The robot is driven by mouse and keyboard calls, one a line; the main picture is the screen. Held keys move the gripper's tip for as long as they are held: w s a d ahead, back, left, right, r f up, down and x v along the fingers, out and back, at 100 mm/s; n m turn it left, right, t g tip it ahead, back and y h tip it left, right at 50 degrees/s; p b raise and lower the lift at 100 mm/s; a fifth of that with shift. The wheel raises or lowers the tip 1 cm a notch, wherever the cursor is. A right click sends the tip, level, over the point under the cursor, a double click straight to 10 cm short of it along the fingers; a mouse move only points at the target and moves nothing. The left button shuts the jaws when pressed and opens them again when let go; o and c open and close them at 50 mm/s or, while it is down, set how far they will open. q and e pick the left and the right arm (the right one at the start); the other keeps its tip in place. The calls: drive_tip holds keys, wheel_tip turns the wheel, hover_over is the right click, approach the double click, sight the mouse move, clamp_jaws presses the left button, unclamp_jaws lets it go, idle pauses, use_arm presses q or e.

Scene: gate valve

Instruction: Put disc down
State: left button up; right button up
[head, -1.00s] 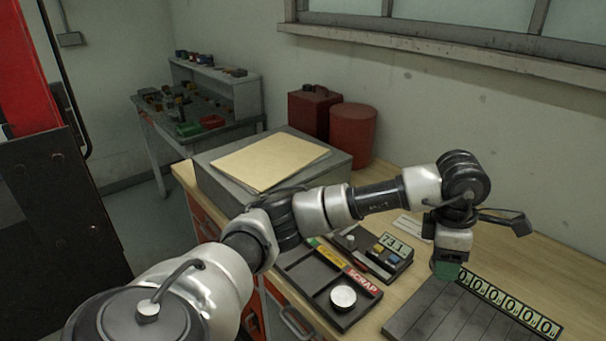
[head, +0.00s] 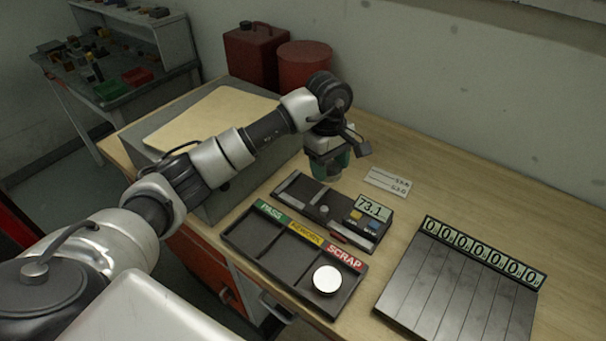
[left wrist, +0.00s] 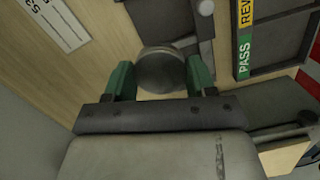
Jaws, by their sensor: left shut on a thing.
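My left gripper (head: 328,175) has green fingertips and is shut on a grey metal disc (left wrist: 161,70), seen between the fingers in the left wrist view. In the head view the gripper hides this disc. It hangs over the table just behind the dark gauge (head: 293,186), whose display reads 73.1. A three-compartment tray (head: 243,236), labelled PASS, REWORK and SCRAP, lies in front of the gauge. Another pale disc (head: 326,279) lies in the SCRAP compartment; the PASS and middle compartments look empty. My right gripper is out of view.
A grooved dark plate (head: 450,295) with a row of number tiles lies at right. A white card (head: 388,181) lies behind the gauge. A grey box (head: 222,190) with a tan sheet stands at left, red containers (head: 305,68) behind. Bare wood shows between card and plate.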

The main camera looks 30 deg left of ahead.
use_arm(q)
drive_tip(key=p, duration=0.2)
hover_over(306, 189)
wheel_tip(306, 189, down, 3)
drive_tip(key=shift+f, duration=0.1)
wheel_tip(306, 189, down, 4)
drive_tip(key=shift+r+p, duration=0.25)
drive_tip(key=shift+p, duration=0.4)
drive_tip(key=shift+a+f, duration=0.15)
drive_tip(key=shift+f, duration=0.2)
drive_tip(key=shift+f+b, duration=0.15)
drive_tip(key=shift+b, duration=0.15)
drive_tip(key=o, duration=0.8)
drive_tip(key=shift+o, duration=0.2)
